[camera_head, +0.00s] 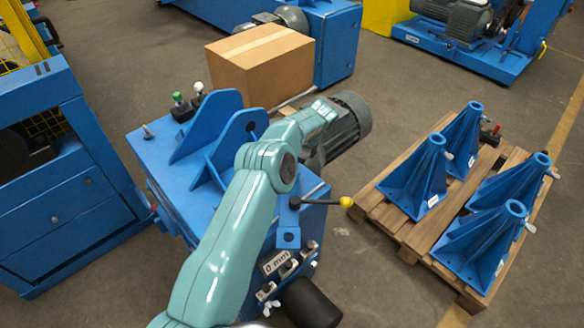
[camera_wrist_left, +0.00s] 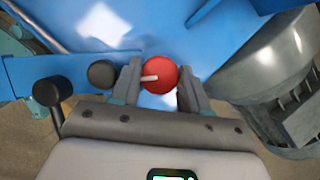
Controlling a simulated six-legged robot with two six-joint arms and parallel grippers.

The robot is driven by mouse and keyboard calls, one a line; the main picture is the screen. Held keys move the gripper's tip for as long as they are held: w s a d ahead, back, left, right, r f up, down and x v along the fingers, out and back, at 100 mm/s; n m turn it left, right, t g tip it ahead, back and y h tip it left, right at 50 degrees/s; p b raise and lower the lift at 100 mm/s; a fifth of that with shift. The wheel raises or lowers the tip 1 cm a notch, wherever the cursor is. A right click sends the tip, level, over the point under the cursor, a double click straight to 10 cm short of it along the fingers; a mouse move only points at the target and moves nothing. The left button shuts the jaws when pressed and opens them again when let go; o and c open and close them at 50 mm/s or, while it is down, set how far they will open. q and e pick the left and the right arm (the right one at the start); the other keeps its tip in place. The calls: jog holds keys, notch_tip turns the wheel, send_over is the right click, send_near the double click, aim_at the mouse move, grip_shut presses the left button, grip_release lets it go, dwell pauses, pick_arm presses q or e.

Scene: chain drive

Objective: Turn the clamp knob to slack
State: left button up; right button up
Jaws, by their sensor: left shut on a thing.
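The clamp knob (camera_wrist_left: 165,69) is a round red knob with a white pointer bar, seen in the left wrist view. The pointer lies nearly level and points to the left in that view. The two fingers of my left gripper (camera_wrist_left: 160,76) are on either side of the knob, shut on it. In the head view my left arm reaches across the blue machine (camera_head: 160,170) toward the grey motor (camera_head: 348,120). My left gripper and the red knob are hidden there behind the arm. My right gripper is in neither view.
Two black round knobs (camera_wrist_left: 102,73) are left of the gripper. The motor housing (camera_wrist_left: 285,85) is close on its right. A lever with a yellow ball (camera_head: 346,202) and a "0 mm" plate (camera_head: 275,262) are on the machine's front. A cardboard box (camera_head: 260,65) stands behind; a pallet (camera_head: 400,230) is right.

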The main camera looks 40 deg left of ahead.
pick_arm(q)
jog(key=shift+a+n+g+b, duration=0.1)
jog(key=shift+n+g+b, duration=0.3)
jog(key=shift+n, duration=0.7)
jog(key=shift+r, duration=0.1)
jog(key=shift+h, duration=0.3)
jog(key=o, duration=1.1)
jog(key=shift+c, duration=0.2)
